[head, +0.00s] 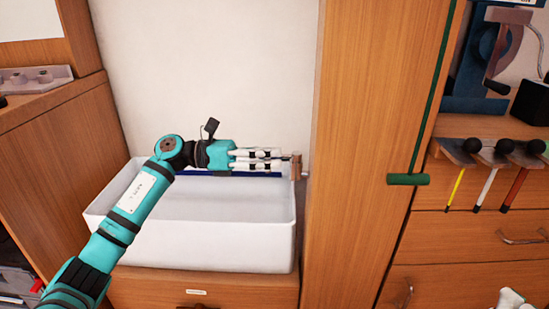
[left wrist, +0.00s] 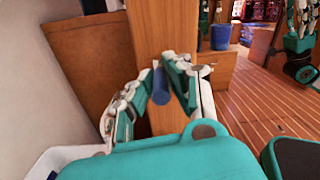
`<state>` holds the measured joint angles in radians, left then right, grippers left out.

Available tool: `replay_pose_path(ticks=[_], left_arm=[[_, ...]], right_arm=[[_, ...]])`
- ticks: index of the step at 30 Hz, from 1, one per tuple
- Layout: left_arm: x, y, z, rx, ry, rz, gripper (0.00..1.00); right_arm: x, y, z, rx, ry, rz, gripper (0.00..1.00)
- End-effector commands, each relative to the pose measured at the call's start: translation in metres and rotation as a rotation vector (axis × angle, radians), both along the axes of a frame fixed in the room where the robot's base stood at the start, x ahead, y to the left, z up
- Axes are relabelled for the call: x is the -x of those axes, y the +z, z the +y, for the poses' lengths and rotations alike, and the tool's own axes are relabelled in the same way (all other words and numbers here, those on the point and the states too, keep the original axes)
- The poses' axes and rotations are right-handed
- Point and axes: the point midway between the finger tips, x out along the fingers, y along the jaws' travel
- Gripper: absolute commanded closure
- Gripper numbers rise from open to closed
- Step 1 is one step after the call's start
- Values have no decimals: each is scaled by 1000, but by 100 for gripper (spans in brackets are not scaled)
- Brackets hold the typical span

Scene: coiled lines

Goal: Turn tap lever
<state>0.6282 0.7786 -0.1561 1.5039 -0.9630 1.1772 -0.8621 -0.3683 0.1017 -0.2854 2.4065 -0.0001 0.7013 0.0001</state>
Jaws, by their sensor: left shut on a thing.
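A white basin (head: 200,235) stands on a wooden cabinet against the wall. A brownish tap (head: 296,168) is at its back right corner, beside the tall wooden panel. My left gripper (head: 281,160) reaches right above the basin's back edge, its fingertips at the tap. In the left wrist view, a blue cylindrical piece (left wrist: 161,86), seemingly the tap lever, lies between the fingers of my left gripper (left wrist: 168,70), which is shut on it. The fingers partly hide the lever. My right gripper (left wrist: 302,18) shows partly in the left wrist view; its jaw state is unclear.
The tall wooden panel (head: 360,130) stands close right of the tap. A wooden cabinet (head: 55,165) borders the basin on the left. At the right, several dark-knobbed tools hang from a shelf (head: 460,152) above drawers. The basin's inside looks empty.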

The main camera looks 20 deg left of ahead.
Motion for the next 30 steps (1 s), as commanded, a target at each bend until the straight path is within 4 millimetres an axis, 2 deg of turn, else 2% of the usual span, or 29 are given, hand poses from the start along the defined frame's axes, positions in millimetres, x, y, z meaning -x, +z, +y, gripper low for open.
replay_pose_path(ticks=[5, 6, 10, 11, 23, 26, 30], left_arm=[[0, 0, 0, 1, -1, 1, 100], [0, 0, 0, 1, -1, 1, 80], [0, 1, 0, 1, -1, 0, 63], [0, 1, 0, 1, -1, 0, 62], [2, 0, 6, 1, 1, 2, 62], [7, 0, 19, -1, 4, 2, 62], [18, 0, 46, -1, 4, 3, 62]], right_arm=[[0, 0, 0, 1, 0, 2, 60], [0, 0, 0, 1, 0, 2, 60], [0, 0, 0, 1, 0, 2, 60], [0, 0, 0, 1, 0, 2, 60], [-1, -1, 0, 1, 0, 6, 60], [-1, 0, 0, 1, 0, 6, 60], [-1, 0, 0, 1, 0, 5, 60]])
